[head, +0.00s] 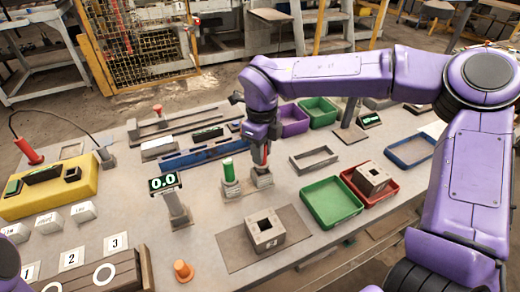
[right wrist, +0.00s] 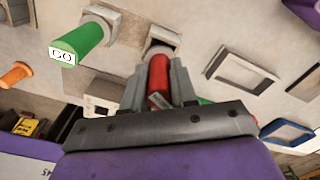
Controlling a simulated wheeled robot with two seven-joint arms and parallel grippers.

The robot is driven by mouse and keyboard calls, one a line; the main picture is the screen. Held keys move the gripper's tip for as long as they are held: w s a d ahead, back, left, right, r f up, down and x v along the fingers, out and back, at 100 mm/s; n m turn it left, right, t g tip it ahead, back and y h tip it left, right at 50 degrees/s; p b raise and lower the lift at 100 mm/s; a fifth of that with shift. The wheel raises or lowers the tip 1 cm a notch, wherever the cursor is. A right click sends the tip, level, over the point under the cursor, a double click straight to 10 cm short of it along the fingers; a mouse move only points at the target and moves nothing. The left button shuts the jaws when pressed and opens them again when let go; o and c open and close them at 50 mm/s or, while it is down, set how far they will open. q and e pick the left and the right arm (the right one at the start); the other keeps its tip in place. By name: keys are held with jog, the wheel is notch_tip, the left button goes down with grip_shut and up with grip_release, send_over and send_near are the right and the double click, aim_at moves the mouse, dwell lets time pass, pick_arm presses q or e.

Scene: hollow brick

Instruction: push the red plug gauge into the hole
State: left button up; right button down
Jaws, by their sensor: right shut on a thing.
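The red plug gauge (head: 266,153) stands upright at a small grey stand (head: 262,178). My right gripper (head: 262,160) is shut on it from above. In the right wrist view the red handle (right wrist: 158,80) is between the two fingers, and its far end meets the stand (right wrist: 163,38); I cannot tell whether it is fully seated. A grey hollow brick (head: 264,233) with a square hole in its top lies on a dark mat (head: 232,250), in front of the stand and apart from the gauge. My left gripper is out of view.
A green GO gauge (head: 228,171) stands in its own holder just left of the red one. A display post (head: 175,208) reads 0.0. A green tray (head: 331,204) and a red tray (head: 385,194) holding another hollow brick (head: 371,178) are at right.

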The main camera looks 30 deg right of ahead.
jog(key=shift+f+b, duration=0.5)
jog(key=shift+f, duration=0.45)
jog(key=c, duration=0.8)
grip_release()
notch_tip(320, 180, up, 11)
jog(key=shift+f, duration=0.2)
